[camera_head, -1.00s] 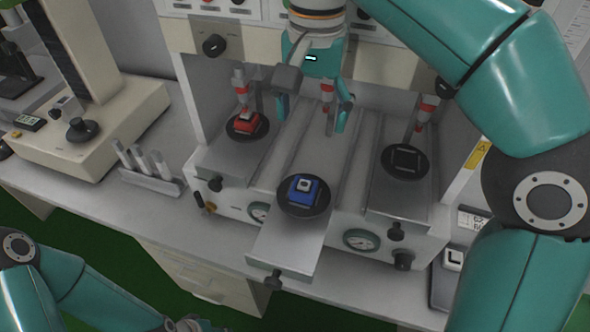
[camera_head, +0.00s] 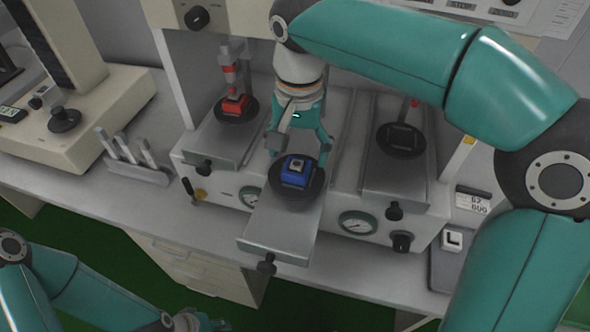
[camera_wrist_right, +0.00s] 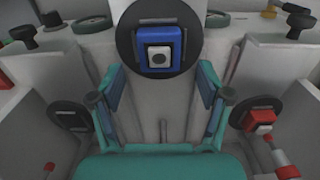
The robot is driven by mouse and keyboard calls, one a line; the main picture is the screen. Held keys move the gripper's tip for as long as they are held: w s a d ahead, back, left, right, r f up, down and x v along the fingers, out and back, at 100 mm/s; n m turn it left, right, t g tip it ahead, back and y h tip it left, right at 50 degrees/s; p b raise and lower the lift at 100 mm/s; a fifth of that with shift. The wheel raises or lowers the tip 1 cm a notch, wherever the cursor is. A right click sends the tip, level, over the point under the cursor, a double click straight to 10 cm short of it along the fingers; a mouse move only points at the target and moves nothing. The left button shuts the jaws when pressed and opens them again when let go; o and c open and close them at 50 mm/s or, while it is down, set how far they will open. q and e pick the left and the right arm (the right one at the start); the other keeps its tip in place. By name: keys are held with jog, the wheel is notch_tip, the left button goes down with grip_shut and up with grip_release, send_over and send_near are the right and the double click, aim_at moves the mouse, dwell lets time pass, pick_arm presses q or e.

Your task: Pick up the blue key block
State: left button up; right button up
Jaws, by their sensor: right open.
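The blue key block (camera_head: 297,172), with a pale key on top, sits on a round black plate (camera_head: 297,195) on the middle pulled-out slide. It also shows in the right wrist view (camera_wrist_right: 159,47), at the top centre beyond the fingertips. My right gripper (camera_head: 297,157) is open, just behind and above the block, with its fingers to either side. In the right wrist view nothing is between its fingers (camera_wrist_right: 164,92). My left gripper (camera_head: 200,322) is at the bottom edge, small and partly cut off, so its jaws cannot be read.
A red key block (camera_head: 235,104) sits on the left station under a red-tipped plunger. The right station's black plate (camera_head: 401,140) holds a dark square fixture. Gauges and knobs line the tester's front. A rack of rods (camera_head: 135,165) stands left, and a grey device (camera_head: 452,242) lies right.

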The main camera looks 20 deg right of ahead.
jog(key=shift+f, duration=1.35)
jog(key=shift+w, duration=0.1)
jog(key=c, duration=1.3)
jog(key=shift+r, duration=0.1)
